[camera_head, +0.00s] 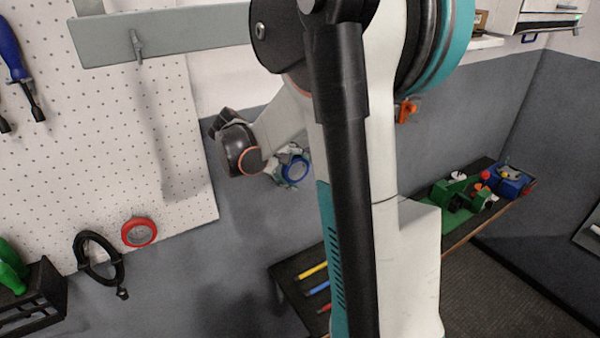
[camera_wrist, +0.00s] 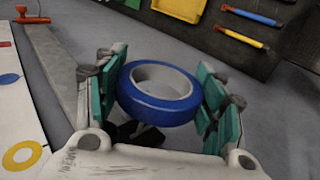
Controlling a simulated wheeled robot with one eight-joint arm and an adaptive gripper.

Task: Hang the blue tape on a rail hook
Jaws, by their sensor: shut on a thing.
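The blue tape (camera_wrist: 158,106) is a roll with a pale core. In the wrist view it sits between the green pads of my gripper (camera_wrist: 163,82), which is shut on its sides. In the head view the blue tape (camera_head: 296,170) shows at the end of my gripper (camera_head: 285,164), in front of the grey wall, partly covered by the fingers. The grey rail (camera_head: 190,35) crosses the top of the pegboard, with a hook (camera_head: 137,46) on it. My gripper is below and right of that hook in the picture. My arm hides the rail's right end.
A red tape roll (camera_head: 139,232) and a black coil (camera_head: 99,260) are at the pegboard's (camera_head: 150,130) lower edge. A blue-handled tool (camera_head: 15,60) is at far left.

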